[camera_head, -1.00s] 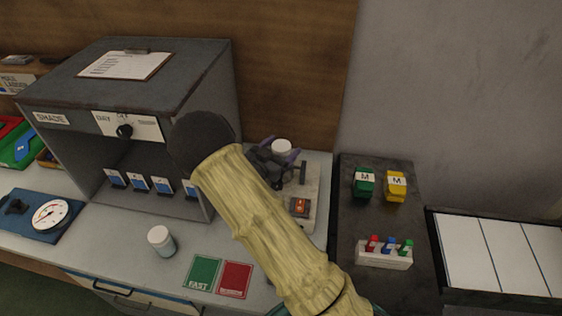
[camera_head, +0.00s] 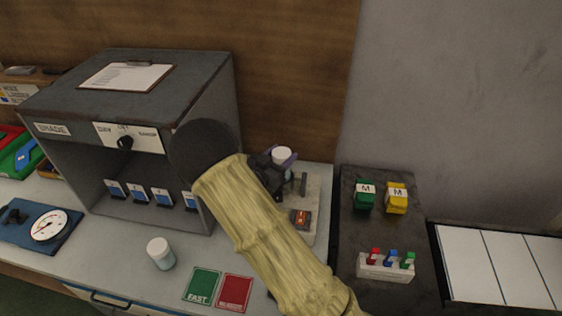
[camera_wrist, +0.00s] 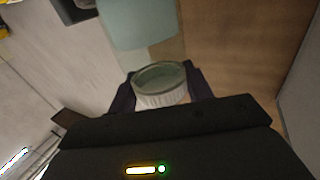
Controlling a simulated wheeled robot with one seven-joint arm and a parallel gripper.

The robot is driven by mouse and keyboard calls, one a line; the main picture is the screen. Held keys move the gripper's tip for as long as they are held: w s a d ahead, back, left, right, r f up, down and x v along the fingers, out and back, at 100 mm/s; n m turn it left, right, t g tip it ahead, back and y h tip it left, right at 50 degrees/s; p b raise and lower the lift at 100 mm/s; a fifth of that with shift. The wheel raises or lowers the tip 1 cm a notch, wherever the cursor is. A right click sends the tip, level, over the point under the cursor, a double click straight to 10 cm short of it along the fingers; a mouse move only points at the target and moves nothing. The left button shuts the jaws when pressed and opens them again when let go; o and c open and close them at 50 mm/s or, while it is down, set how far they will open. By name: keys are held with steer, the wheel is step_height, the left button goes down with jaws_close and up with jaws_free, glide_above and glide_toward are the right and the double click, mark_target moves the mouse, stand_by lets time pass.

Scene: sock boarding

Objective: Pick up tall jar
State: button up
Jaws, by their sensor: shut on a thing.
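A jar with a white lid (camera_head: 282,154) is between the fingers of my gripper (camera_head: 276,166), over the grey board at the back of the bench. My forearm hides most of the gripper and of the jar's body in the head view. In the wrist view, a white ribbed rim with a pale green top (camera_wrist: 161,80) is between the two dark fingers of my gripper (camera_wrist: 160,92), which is shut on it. I cannot tell whether the jar touches the board. A second, white-lidded jar (camera_head: 161,254) stands upright on the bench, apart from my gripper.
A grey shade box (camera_head: 200,75) stands at the left with a clipboard (camera_head: 127,77) on top. Green and red cards (camera_head: 218,288) lie in front. Green and yellow M blocks (camera_head: 381,197) and a rack of small bottles (camera_head: 386,265) occupy the dark surface at right.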

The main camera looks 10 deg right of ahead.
step_height(320, 180, up, 8)
steer(key=shift+r+b, duration=0.2)
steer(key=shift+b, duration=0.15)
steer(key=shift+f, duration=0.1)
stand_by(0.4)
